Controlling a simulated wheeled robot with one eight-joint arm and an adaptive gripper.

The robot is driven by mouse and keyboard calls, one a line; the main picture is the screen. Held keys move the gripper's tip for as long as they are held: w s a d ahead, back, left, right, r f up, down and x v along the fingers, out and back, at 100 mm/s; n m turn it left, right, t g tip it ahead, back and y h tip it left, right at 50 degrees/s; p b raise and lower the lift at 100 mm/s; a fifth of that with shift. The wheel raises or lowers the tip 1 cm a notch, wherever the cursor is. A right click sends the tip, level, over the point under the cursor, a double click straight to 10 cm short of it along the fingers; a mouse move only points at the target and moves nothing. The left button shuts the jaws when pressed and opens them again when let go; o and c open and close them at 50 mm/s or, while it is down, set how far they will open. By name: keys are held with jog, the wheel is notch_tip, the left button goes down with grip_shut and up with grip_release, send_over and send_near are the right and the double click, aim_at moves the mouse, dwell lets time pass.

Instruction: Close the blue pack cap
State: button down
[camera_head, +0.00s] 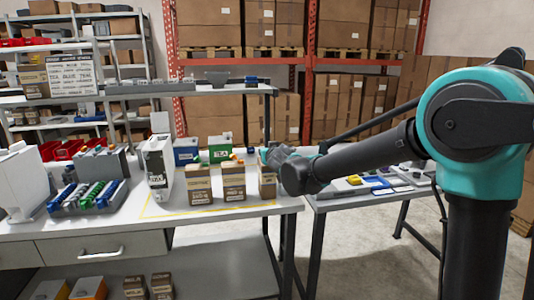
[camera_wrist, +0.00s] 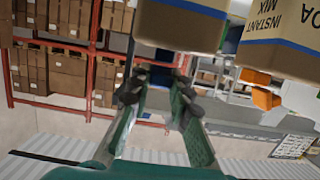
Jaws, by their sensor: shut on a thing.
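In the wrist view my gripper (camera_wrist: 158,92) has its two fingertips around a small dark blue piece (camera_wrist: 157,74), which looks like the blue cap. Its lower part is hidden by the fingers, and I cannot tell how it sits on a pack. In the head view my gripper (camera_head: 268,156) is at the right end of the bench, just behind and above the rightmost brown pack (camera_head: 267,186). A blue box (camera_head: 186,150) stands farther left at the back, beside a green tea box (camera_head: 219,151).
Two more brown packs (camera_head: 199,184) (camera_head: 233,182) stand in the yellow-outlined area, close to my gripper. A white dispenser (camera_head: 158,165) and a rack of coloured tubes (camera_head: 89,194) are to the left. A shelf (camera_head: 190,90) spans the bench above. A second table (camera_head: 370,196) is at right.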

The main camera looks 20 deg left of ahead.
jog(key=c, duration=1.4)
grip_release()
jog(key=shift+o, duration=0.2)
jog(key=shift+s, duration=0.1)
jog(key=v, duration=1.1)
jog(key=shift+s+d, duration=0.25)
jog(key=shift+s, duration=0.05)
jog(key=shift+r, duration=0.1)
